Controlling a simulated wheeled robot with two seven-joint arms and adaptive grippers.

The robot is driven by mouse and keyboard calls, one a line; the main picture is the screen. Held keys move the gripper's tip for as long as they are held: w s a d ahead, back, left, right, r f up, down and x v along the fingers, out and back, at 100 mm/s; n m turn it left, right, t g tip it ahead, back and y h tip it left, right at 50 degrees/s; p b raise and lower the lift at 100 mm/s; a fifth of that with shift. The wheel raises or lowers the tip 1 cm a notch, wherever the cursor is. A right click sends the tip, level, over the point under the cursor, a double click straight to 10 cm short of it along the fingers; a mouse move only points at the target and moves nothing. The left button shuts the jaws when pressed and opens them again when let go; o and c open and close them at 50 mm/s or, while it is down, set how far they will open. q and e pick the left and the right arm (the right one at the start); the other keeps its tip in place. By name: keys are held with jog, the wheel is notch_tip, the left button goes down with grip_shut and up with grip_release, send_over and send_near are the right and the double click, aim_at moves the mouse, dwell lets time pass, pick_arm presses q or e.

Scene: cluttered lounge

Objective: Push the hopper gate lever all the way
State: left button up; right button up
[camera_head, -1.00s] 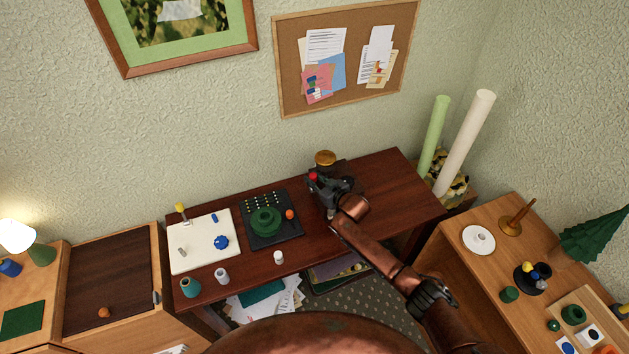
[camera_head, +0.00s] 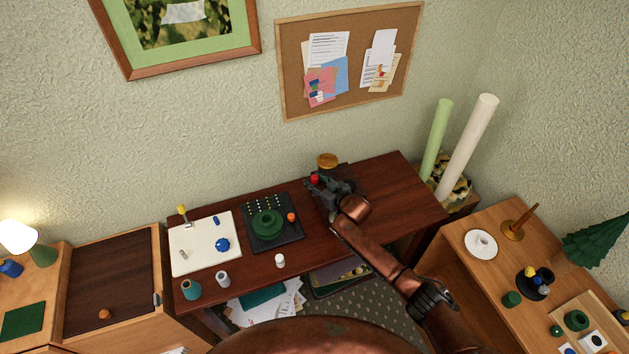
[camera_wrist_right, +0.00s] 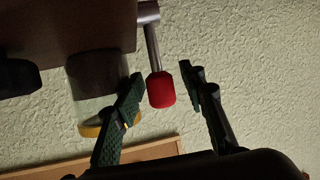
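The hopper gate lever has a red knob (camera_head: 314,179) on a grey metal shaft. In the right wrist view the red knob (camera_wrist_right: 161,90) hangs between the two fingers of my right gripper (camera_wrist_right: 163,79). The fingers are apart, with a visible gap on the right side of the knob; the left finger is close to it. In the head view my right gripper (camera_head: 314,187) is at the lever, and its arm covers much of the hopper. A gold round top (camera_head: 327,160) shows behind it; in the wrist view a clear vessel (camera_wrist_right: 95,80) shows. My left gripper is not in view.
The dark wooden desk (camera_head: 390,197) also bears a black board with a green ring (camera_head: 267,223), a white board (camera_head: 188,262) and small cylinders. Two tall tubes (camera_head: 467,150) stand right of the desk. A side table (camera_head: 465,262) with several objects is at right.

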jog(key=shift+d+f, duration=0.1)
jog(key=shift+d, duration=0.05)
jog(key=shift+s+d, duration=0.1)
jog(key=shift+s, duration=0.15)
jog(key=shift+v, duration=3.75)
jog(key=shift+c, duration=0.2)
